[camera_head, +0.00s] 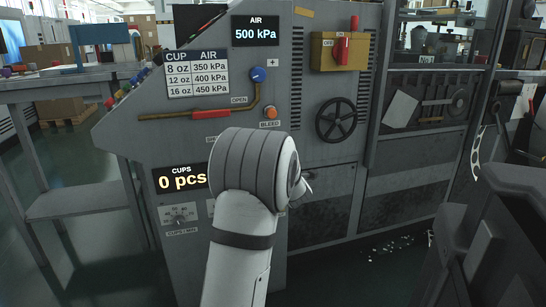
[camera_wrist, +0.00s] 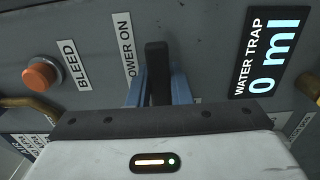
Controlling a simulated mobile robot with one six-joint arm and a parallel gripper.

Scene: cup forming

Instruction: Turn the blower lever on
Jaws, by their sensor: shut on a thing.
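In the wrist view a black lever (camera_wrist: 156,62) sticks out from the grey panel, beside a white label (camera_wrist: 130,48) that reads "OWER ON", its start cut off. The blue fingers of my gripper (camera_wrist: 157,84) stand on both sides of the lever and are shut on it. The lever points up in that picture. In the head view my arm's wrist covers the lever and most of my gripper, in front of the grey machine (camera_head: 190,115).
An orange bleed button (camera_wrist: 41,74) is left of the lever; a "WATER TRAP 0 ml" display (camera_wrist: 263,58) is right. The head view shows a red-handled switch (camera_head: 342,48), a black handwheel (camera_head: 336,119), a 500 kPa display (camera_head: 255,30) and a 0 pcs display (camera_head: 181,179).

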